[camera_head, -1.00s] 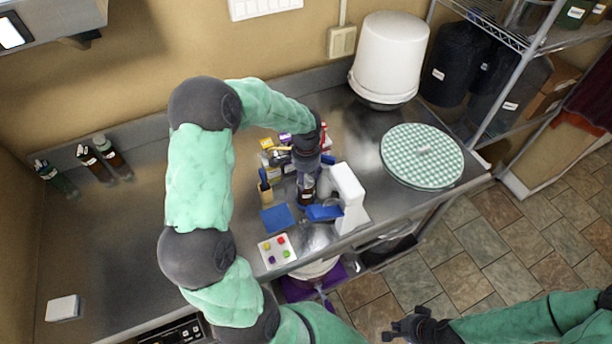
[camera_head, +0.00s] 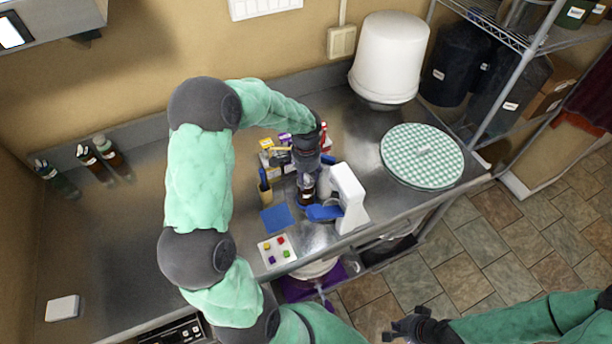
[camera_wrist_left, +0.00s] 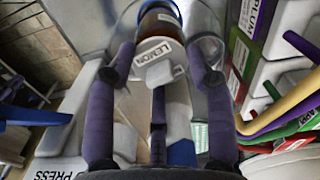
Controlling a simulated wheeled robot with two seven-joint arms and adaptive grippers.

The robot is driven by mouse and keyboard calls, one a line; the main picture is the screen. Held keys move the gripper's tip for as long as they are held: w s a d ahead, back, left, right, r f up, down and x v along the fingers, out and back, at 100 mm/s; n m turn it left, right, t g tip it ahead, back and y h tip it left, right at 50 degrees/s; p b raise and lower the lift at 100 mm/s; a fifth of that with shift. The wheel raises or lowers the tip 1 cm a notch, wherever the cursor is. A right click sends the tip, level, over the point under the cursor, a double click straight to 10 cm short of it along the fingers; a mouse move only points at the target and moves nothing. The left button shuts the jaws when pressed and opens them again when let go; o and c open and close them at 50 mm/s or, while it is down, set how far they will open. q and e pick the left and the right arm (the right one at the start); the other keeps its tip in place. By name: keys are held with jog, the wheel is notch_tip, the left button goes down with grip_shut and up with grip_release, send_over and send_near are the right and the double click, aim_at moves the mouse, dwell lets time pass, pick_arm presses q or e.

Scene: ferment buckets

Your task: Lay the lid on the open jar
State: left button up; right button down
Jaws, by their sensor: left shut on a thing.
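My left gripper (camera_head: 307,170) reaches down over the counter, just above a small jar of brown contents (camera_head: 306,190). A small pale piece (camera_wrist_left: 160,74), seemingly part of the lid, sits between the fingertips in front of the label. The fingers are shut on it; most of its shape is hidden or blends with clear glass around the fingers. I cannot tell whether it touches the jar. My right gripper (camera_head: 408,326) is open and empty above the floor.
A white press (camera_head: 348,198) with a blue part stands close right of the left gripper. Small coloured boxes (camera_head: 268,158), a blue mat (camera_head: 277,218) and a white card with coloured pieces (camera_head: 277,250) lie around. A checkered round cover (camera_head: 422,150) and a white bucket (camera_head: 388,55) stand right.

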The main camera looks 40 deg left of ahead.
dwell(0.3)
pick_arm(q)
jog(key=o, duration=1)
jog(key=shift+a, duration=0.1)
jog(key=shift+o, duration=0.9)
jog(key=shift+r, duration=0.1)
